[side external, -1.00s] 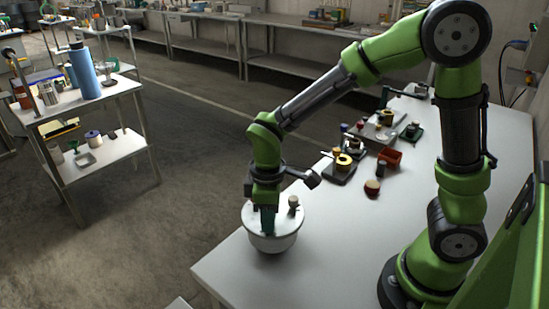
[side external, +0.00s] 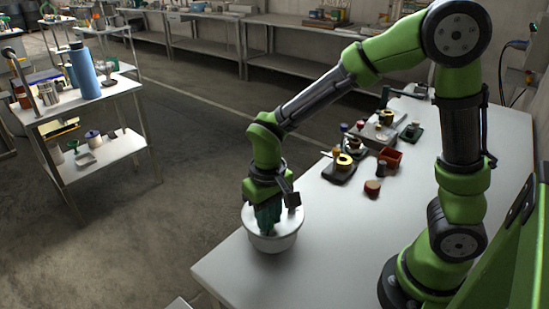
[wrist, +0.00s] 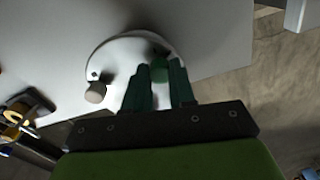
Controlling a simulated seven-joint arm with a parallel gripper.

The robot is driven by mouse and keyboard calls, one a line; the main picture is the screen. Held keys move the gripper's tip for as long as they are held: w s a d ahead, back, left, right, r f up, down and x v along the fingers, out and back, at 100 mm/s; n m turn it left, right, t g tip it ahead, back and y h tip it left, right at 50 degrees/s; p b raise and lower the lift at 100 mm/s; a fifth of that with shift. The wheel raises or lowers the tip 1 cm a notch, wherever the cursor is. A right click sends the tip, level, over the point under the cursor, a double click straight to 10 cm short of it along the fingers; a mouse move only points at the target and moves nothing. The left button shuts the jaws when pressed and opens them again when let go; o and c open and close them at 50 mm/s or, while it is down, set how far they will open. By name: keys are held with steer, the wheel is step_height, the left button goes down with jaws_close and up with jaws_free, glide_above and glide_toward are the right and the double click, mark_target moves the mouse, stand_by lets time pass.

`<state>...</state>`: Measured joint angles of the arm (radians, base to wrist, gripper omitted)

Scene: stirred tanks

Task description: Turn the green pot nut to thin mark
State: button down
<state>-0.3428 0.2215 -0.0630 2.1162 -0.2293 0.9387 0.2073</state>
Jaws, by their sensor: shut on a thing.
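The white pot (side external: 272,243) stands near the front left corner of the table, with a flat round lid that also shows in the wrist view (wrist: 115,62). The green pot nut (wrist: 159,70) is on the lid, between the dark green fingers of my gripper (wrist: 158,88). My gripper is shut on the nut, pointing down at the lid; in the side view my gripper (side external: 267,222) hides the nut. A pale knob (wrist: 96,93) stands on the lid beside my fingers. I cannot make out the thin mark.
Several small fixtures stand further back on the white table (side external: 338,232), with a red bin (side external: 390,157) and a small brown-red jar (side external: 372,188) among them. The table around the pot is clear. A shelf cart (side external: 90,120) stands apart at the left.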

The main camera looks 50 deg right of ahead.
mark_target(271, 220)
steer(key=shift+r+m, duration=0.1)
steer(key=shift+m, duration=0.3)
steer(key=c, duration=0.9)
jaws_free()
steer(key=shift+c, duration=0.2)
step_height(271, 220, up, 17)
steer(key=s+d+f+m+t+y, duration=0.1)
steer(key=s+d+t+y, duration=0.1)
steer(key=s+d+t, duration=0.4)
steer(key=s+t, duration=0.1)
steer(key=s, duration=0.1)
steer(key=shift+s+d+f, duration=0.15)
steer(key=shift+s+f, duration=0.05)
steer(key=shift+s, duration=0.2)
